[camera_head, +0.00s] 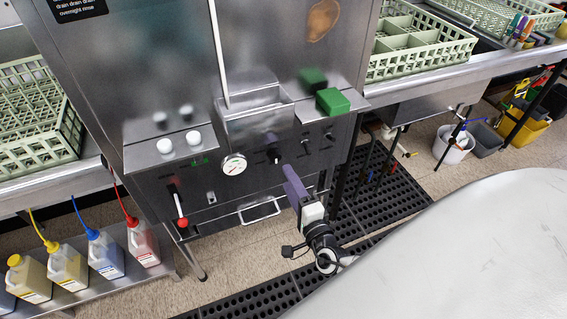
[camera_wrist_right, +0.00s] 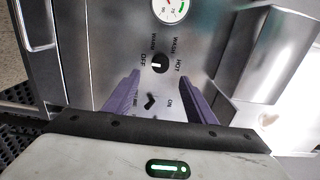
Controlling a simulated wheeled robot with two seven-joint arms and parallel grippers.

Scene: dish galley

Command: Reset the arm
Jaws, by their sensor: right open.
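My right gripper (camera_head: 288,172) has purple fingers and stands in front of the lower control panel of the steel dish machine (camera_head: 250,178). In the right wrist view the gripper (camera_wrist_right: 165,85) is open, with nothing between its fingers. A black dial knob (camera_wrist_right: 160,62), labelled OFF, WARM, WASH and HOT, lies just beyond the fingertips. Its white mark is on the side toward OFF. A small dark switch (camera_wrist_right: 152,102) near an ON label shows between the fingers. The dial knob also shows in the head view (camera_head: 273,156). My left gripper is out of view.
A gauge (camera_head: 233,164), a red-knobbed lever (camera_head: 182,222) and a green block (camera_head: 332,101) are on the machine. A bar handle (camera_head: 260,211) sits below. Bottles (camera_head: 106,255) stand on a low shelf at left. Dish racks (camera_head: 415,45) flank the machine. A pale rounded surface (camera_head: 480,240) fills the lower right.

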